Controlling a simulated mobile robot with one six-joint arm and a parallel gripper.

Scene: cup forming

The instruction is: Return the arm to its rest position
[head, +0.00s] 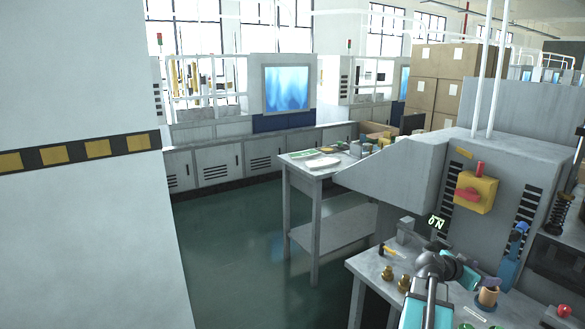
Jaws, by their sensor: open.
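My arm, teal and dark grey, rises from the bottom edge in the lower right of the head view. Its bent dark joint and a teal part stand in front of the workbench (375,268). I cannot make out the gripper's fingers in this view. I see nothing held by the visible part of the arm. The arm hides part of the bench top.
A grey machine (400,178) with a yellow and red switch box (475,192) stands behind the bench.

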